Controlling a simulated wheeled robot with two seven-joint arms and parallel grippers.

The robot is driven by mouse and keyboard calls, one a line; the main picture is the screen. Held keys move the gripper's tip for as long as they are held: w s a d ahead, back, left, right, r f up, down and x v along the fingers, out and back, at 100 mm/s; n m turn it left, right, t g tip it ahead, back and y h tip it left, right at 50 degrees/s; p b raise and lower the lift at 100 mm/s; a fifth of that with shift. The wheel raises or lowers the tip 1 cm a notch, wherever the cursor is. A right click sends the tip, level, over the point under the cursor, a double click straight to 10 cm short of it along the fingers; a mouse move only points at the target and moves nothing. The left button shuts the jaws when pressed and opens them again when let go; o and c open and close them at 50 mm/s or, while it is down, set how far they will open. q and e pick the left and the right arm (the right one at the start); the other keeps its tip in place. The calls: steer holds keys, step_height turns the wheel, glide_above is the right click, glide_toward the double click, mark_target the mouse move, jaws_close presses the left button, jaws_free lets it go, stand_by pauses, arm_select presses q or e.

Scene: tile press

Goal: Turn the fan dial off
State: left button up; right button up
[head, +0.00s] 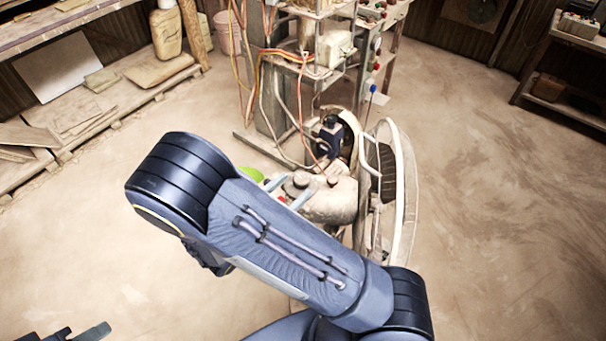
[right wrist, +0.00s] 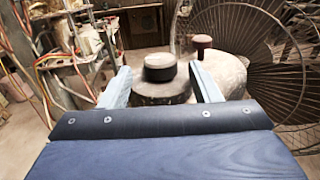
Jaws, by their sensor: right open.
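The fan (head: 405,185) stands in the middle of the head view, and its wire cage (right wrist: 275,60) fills the right side of the right wrist view. A round dark dial (right wrist: 160,67) sits on top of the fan's pale, dusty housing (head: 330,203). My right gripper (right wrist: 160,72) is open, with one pale blue finger on each side of the dial. I cannot tell whether the fingers touch it. In the head view my right forearm crosses in front of the housing and hides part of it. Part of my left gripper (head: 90,332) shows at the bottom left edge.
A press frame (head: 270,85) with loose cables rises behind the fan. Shelves (head: 100,100) line the left wall, and a rack (head: 565,80) stands at right. The floor at right is clear.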

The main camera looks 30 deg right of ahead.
mark_target(296, 186)
steer(key=shift+p+x, duration=0.4)
steer(key=shift+x, duration=1.65)
steer(key=c, duration=1)
